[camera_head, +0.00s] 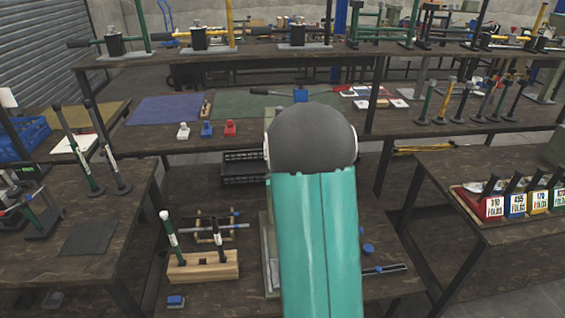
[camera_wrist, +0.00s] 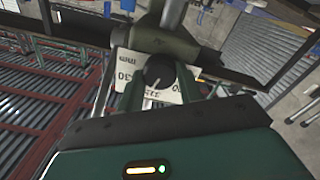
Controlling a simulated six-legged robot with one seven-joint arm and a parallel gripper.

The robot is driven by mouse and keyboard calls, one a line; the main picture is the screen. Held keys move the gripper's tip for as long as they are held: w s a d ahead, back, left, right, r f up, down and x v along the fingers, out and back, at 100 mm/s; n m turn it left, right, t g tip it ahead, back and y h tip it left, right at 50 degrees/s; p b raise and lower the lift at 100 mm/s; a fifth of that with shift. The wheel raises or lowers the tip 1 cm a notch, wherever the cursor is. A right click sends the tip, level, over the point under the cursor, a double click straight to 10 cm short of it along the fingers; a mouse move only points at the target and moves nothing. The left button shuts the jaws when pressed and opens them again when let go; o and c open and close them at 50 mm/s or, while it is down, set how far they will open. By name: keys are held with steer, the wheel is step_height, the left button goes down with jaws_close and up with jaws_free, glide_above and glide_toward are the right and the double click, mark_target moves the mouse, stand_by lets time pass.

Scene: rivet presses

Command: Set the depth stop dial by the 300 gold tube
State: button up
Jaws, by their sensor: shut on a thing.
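In the wrist view, a round black dial knob (camera_wrist: 159,70) with a pale pointer line sits on a white number plate (camera_wrist: 126,92). Printed figures including "30" and "mm" show on the plate, tilted or upside down. My gripper (camera_wrist: 158,80) is shut on the knob, with one dark finger on each side of it. A dark green press body (camera_wrist: 168,47) with a grey post stands just beyond the dial. In the head view my arm hides the gripper and dial. I cannot pick out a gold tube marked 300 in either view.
In the head view, a wooden block (camera_head: 203,266) holds green-and-black upright tools left of my arm. Labelled bins (camera_head: 495,207) stand on the right table. Several presses line the back bench (camera_head: 240,57). A black crate (camera_head: 243,168) sits behind my arm.

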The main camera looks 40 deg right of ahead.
steer(key=shift+n, duration=7.6)
steer(key=shift+d, duration=0.1)
steer(key=o, duration=1)
steer(key=shift+f, duration=0.1)
steer(key=shift+s, duration=0.1)
